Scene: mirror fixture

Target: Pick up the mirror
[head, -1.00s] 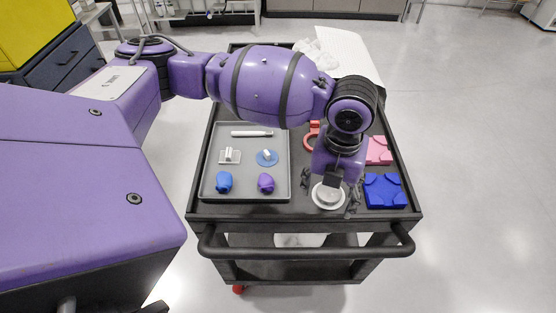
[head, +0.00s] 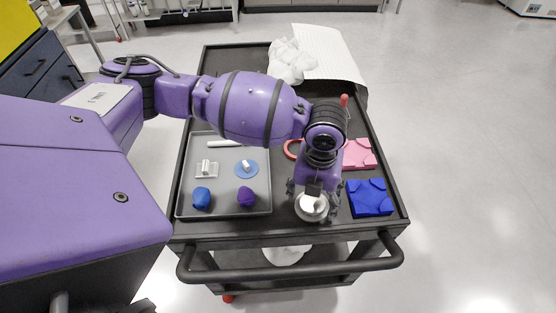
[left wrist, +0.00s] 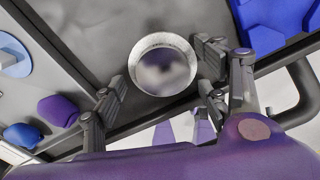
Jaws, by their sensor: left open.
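The round mirror (head: 312,208) has a pale rim and lies near the cart's front edge, right of the grey tray. In the left wrist view the mirror (left wrist: 163,66) shows a whitish rim around a grey reflecting face. My left gripper (head: 313,196) is open above the mirror and partly covers it in the head view. In the left wrist view the fingers of my left gripper (left wrist: 160,84) stand apart on either side of the mirror, with visible gaps. I cannot tell the exact height between them. My right gripper is not in view.
A grey tray (head: 225,180) on the left holds a blue lump (head: 201,198), a purple lump (head: 246,198) and small parts. A blue block (head: 370,198) and a pink block (head: 359,154) lie close on the right. The cart's handle (head: 290,268) runs along the front.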

